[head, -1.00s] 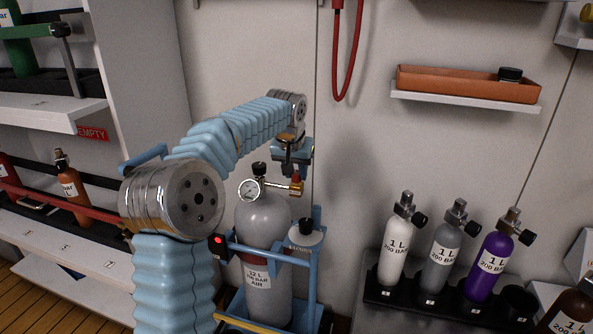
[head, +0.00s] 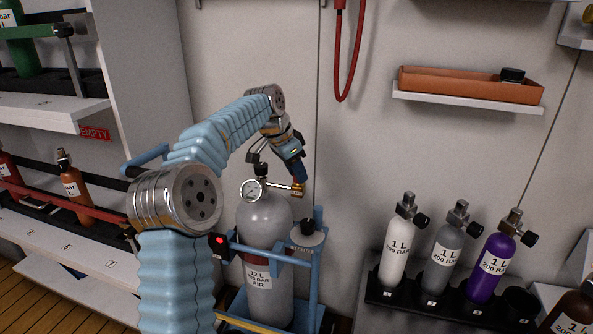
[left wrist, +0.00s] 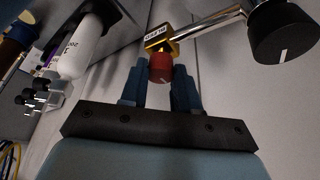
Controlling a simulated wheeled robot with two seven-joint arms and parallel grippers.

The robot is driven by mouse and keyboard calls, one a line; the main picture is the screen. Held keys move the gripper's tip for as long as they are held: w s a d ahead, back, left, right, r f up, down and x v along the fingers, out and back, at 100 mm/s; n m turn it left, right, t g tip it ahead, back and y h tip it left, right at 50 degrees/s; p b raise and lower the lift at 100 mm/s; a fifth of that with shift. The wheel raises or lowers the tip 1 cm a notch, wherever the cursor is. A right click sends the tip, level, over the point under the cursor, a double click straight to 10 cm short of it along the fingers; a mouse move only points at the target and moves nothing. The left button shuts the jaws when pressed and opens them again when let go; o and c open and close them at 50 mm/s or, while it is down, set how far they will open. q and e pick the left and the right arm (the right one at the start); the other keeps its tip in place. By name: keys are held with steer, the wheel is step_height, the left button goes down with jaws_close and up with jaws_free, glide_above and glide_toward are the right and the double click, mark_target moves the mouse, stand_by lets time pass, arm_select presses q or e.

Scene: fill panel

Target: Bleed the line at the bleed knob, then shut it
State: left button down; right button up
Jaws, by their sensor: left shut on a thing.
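A large grey cylinder (head: 264,235) with a label reading 12 L and AIR stands upright in a blue frame. On its top are a black valve knob (head: 261,169), a round white gauge (head: 253,190) and a thin pipe ending in a brass block (head: 299,189). In the left wrist view, the brass block (left wrist: 157,41) carries a red bleed knob (left wrist: 161,68) at its end. My left gripper (head: 300,179) reaches down to the block from above, tilted. Its two blue fingers (left wrist: 160,76) are shut on the red knob. In the head view the fingers hide most of the knob. My right gripper is not in view.
Small white, grey and purple bottles (head: 491,264) stand in a black rack at the right. An orange tray (head: 470,84) sits on a wall shelf. A red hose (head: 345,75) hangs on the wall. A black-topped canister (head: 308,233) stands beside the cylinder.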

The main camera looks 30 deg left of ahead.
arm_select(q)
steer(key=shift+r+m, duration=0.1)
steer(key=shift+m, duration=0.2)
steer(key=c, duration=0.8)
jaws_free()
steer(key=shift+v, duration=6.85)
steer(key=shift+a, duration=0.1)
